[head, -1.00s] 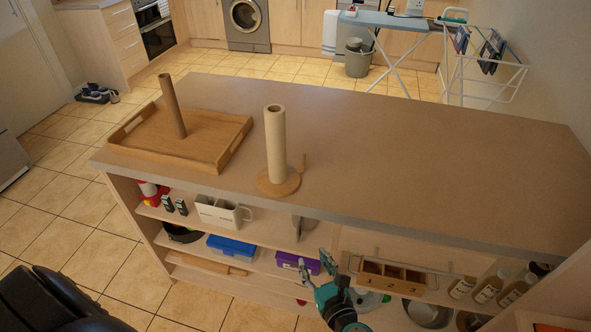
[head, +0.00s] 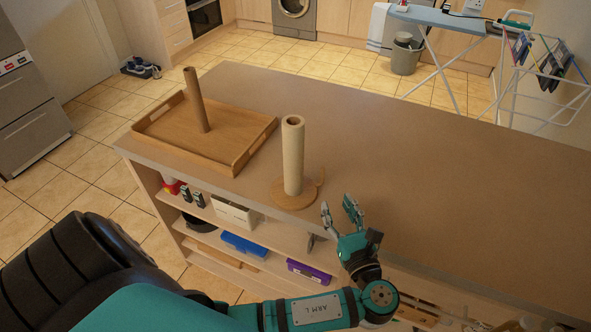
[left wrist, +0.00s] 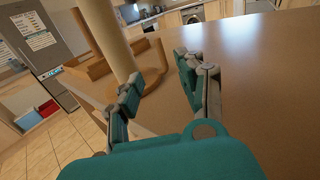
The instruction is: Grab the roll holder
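The roll holder (head: 293,160) stands upright on the counter near its front edge. It has a pale roll on a round wooden base (head: 291,196) with a small peg at the right. In the left wrist view the roll (left wrist: 105,38) rises at upper left, its top cut off. My left gripper (head: 338,204) is just right of the base, near the counter's front edge. Its fingers (left wrist: 158,76) are spread apart with nothing between them. The gripper does not appear to touch the holder. My right gripper is not in view.
A wooden tray (head: 236,163) with an upright brown tube (head: 196,100) stands on the counter's left. The counter's right side (head: 440,190) is clear. Shelves below hold a blue box (head: 244,245) and a purple box (head: 309,272).

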